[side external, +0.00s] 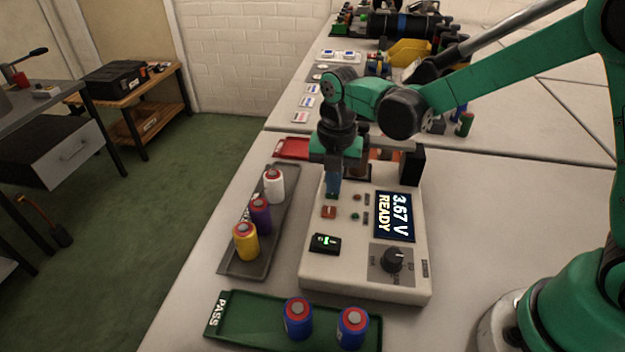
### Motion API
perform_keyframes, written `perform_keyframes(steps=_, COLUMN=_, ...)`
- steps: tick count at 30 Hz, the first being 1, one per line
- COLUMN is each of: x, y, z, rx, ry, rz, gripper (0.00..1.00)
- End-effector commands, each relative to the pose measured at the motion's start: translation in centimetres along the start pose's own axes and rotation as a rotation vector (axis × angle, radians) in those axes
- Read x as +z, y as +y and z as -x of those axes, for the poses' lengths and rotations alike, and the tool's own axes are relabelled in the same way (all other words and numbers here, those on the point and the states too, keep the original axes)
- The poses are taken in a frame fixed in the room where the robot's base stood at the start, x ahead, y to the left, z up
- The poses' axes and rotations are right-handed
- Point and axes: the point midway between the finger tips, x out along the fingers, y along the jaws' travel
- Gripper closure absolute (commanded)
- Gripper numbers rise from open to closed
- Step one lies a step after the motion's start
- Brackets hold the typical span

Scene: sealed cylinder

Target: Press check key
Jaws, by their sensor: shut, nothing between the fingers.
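The white tester (345,275) lies on the bench with its screen (394,216) reading "3.67 V READY". An orange-red square key (328,212) sits on its left side; I cannot read a label that marks it as the check key. Small round red and green buttons (356,206) are right of it. A black switch with a green light (326,243) and a dark knob (392,259) are nearer the front. My gripper (332,194) is shut and empty, pointing down just behind the orange-red key. I cannot tell whether its tips touch the panel. The gripper hides part of the tester's back.
A grey tray (237,268) left of the tester holds white, purple and yellow cylinders. A green PASS tray (250,325) in front holds two blue cylinders. A red tray (290,148) lies behind, left of my gripper. The bench right of the tester is clear.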

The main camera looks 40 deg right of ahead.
Motion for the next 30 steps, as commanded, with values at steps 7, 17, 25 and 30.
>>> perform_keyframes(steps=7, x=0.0, y=0.1, z=-1.6, rx=0.002, ry=0.001, rz=0.001, gripper=1.0)
perform_keyframes(steps=17, x=0.1, y=0.1, z=-1.0, rx=0.004, ry=-0.001, rz=0.001, gripper=1.0)
perform_keyframes(steps=25, x=0.1, y=0.1, z=3.9, rx=-0.001, ry=0.002, rz=0.0, gripper=1.0)
perform_keyframes(steps=30, x=0.1, y=0.0, z=7.8, rx=-0.002, ry=0.003, rz=0.0, gripper=1.0)
